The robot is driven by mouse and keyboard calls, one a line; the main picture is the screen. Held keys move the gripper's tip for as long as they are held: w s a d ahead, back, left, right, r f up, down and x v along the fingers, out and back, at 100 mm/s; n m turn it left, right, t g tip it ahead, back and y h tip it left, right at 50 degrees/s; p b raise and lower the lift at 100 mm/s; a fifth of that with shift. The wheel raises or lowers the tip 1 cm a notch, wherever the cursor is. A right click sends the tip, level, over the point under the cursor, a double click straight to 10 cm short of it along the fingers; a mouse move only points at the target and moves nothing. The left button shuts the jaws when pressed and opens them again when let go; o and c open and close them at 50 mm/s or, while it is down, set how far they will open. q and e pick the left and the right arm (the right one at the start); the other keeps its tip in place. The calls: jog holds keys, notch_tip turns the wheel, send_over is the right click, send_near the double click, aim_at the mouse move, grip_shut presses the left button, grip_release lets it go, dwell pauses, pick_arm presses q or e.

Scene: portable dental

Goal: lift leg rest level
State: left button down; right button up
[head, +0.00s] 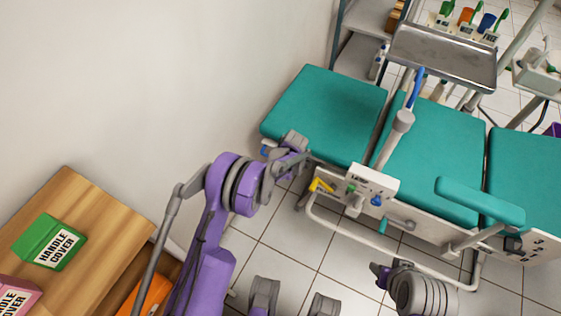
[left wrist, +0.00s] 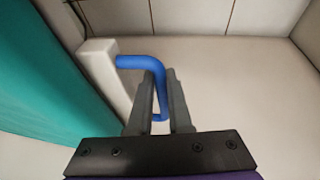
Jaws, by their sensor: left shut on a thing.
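The teal leg rest (head: 325,112) is the left-hand cushion of the dental chair in the head view. Its teal side also shows in the left wrist view (left wrist: 35,85). A bent blue handle (left wrist: 138,61) sticks out from a white bracket (left wrist: 103,72) at the leg rest. My left gripper (left wrist: 160,92) is shut on the blue handle, with its fingers on either side of it. In the head view my left gripper (head: 271,151) is at the leg rest's near left corner and largely hides the handle. My right gripper (head: 378,272) is near the bottom, apart from the chair; its jaws are unclear.
A white control box (head: 362,186) and yellow lever (head: 321,186) are on the chair's near side. A teal armrest (head: 480,200) stands at right, and a metal tray (head: 443,58) overhangs the chair. A wooden cabinet (head: 110,225) is at left. The wall is close behind the handle.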

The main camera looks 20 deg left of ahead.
pick_arm(q)
jog(key=c, duration=0.9)
grip_release()
jog(key=shift+r, duration=0.2)
jog(key=shift+o, duration=0.3)
jog(key=shift+f, duration=0.1)
jog(key=p+v, duration=0.1)
jog(key=v, duration=0.9)
jog(key=shift+r+p, duration=0.35)
jog(key=shift+p, duration=0.05)
jog(key=shift+s+d, duration=0.15)
